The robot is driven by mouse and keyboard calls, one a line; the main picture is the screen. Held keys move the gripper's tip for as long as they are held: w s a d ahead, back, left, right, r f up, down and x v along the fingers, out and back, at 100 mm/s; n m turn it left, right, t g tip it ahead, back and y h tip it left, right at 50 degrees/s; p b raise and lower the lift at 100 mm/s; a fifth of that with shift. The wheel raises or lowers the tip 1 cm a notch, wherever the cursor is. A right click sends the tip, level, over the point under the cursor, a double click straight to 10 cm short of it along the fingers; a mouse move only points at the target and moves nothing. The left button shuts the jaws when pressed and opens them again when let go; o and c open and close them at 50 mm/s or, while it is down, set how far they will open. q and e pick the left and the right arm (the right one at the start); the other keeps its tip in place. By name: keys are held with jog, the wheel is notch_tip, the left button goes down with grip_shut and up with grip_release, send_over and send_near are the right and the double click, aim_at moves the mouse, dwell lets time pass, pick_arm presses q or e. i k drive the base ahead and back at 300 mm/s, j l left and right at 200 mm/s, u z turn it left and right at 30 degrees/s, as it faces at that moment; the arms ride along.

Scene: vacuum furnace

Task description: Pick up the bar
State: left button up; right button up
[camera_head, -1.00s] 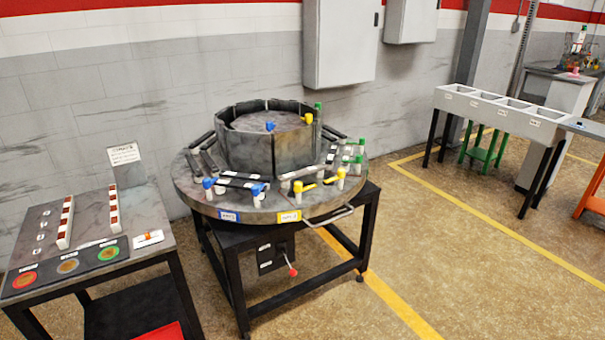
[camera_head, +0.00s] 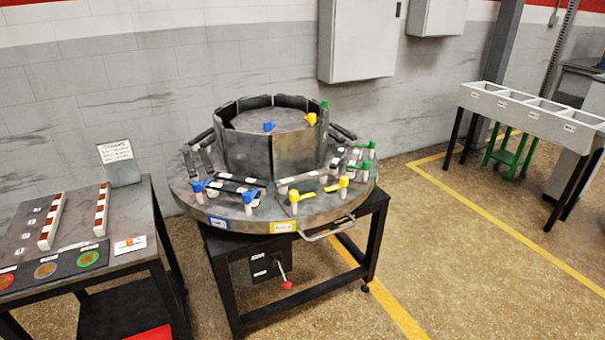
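Several dark bars lie around the rim of the round grey turntable (camera_head: 330,217), outside its central drum (camera_head: 290,157). One dark bar (camera_head: 237,187) lies at the front left between blue-topped posts, with white labels near it. Other dark bars (camera_head: 204,160) lie on the left side. A light bar (camera_head: 300,178) lies at the front, near yellow-handled clamps (camera_head: 334,186). Which bar the task means cannot be told. Neither of my grippers is in view.
A side table (camera_head: 150,210) with round coloured pads stands at left. A white bin rack (camera_head: 532,118) and green stool (camera_head: 511,152) stand at right. A handle (camera_head: 327,232) juts from the turntable's front. Floor is clear at front right, with yellow lines.

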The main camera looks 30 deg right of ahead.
aim_at(301, 178)
jog(key=i+l+u, duration=0.15)
jog(key=l+u, duration=0.15)
jog(key=l, duration=1.05)
jog(key=l+u, duration=0.35)
jog(key=l, duration=1.05)
